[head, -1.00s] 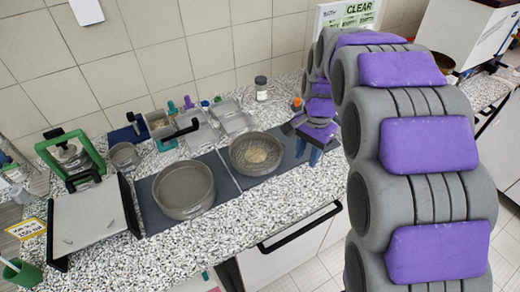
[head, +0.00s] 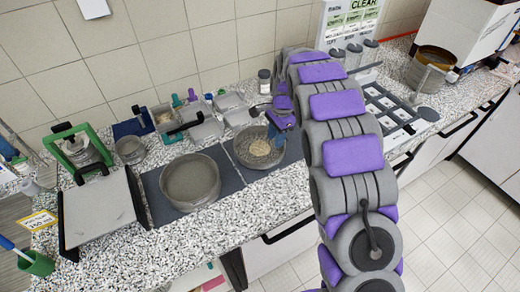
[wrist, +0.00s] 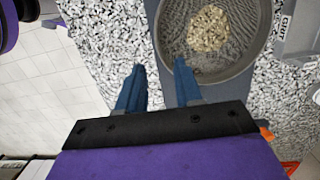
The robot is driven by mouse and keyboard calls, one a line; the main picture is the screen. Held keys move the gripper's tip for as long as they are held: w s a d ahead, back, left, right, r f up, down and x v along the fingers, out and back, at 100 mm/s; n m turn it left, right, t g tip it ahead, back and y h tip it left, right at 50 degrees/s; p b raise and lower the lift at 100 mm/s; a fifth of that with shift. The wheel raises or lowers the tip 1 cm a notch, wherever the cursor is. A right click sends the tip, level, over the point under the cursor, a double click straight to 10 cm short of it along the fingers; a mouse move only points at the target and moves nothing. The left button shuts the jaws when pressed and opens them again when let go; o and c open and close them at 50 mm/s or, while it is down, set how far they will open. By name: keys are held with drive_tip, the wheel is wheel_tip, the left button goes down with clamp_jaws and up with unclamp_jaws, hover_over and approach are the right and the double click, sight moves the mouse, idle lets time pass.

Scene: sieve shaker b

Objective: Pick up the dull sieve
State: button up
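Two dull grey round sieves stand on dark mats on the speckled counter. The left one (head: 190,182) looks empty; the right one (head: 243,153) holds a small pile of pale grains (head: 260,147). I cannot tell which of them the task calls dull. My gripper (head: 276,128) is at the right rim of the grain-holding sieve. In the wrist view this sieve (wrist: 232,72) lies just beyond the blue fingertips (wrist: 160,66). The fingers are apart with nothing gripped; the right one overlaps the rim in the picture. Whether it touches the rim is unclear.
A brass-coloured sieve or pan (head: 432,68) stands at the far right near a white box. A flat scale-like plate (head: 98,212) and a green-framed device (head: 78,150) are at left. Small trays and bottles line the wall behind the sieves.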

hover_over(274, 161)
drive_tip(key=f, duration=0.5)
drive_tip(key=shift+w+a+f+b, duration=0.25)
drive_tip(key=shift+w+f+b, duration=0.05)
drive_tip(key=shift+w, duration=0.1)
drive_tip(key=shift+d+f, duration=0.25)
drive_tip(key=shift+d, duration=0.35)
drive_tip(key=shift+s+f, duration=0.1)
drive_tip(key=shift+f, duration=0.15)
drive_tip(key=f, duration=0.1)
drive_tip(key=a+f, duration=0.1)
drive_tip(key=f, duration=0.1)
drive_tip(key=f+b, duration=0.1)
drive_tip(key=f, duration=0.1)
drive_tip(key=shift+s+a, duration=0.25)
drive_tip(key=shift+a, duration=0.15)
drive_tip(key=shift+d+r, duration=0.2)
drive_tip(key=shift+d, duration=0.5)
drive_tip(key=c, duration=0.6)
drive_tip(key=shift+a, duration=0.4)
clamp_jaws()
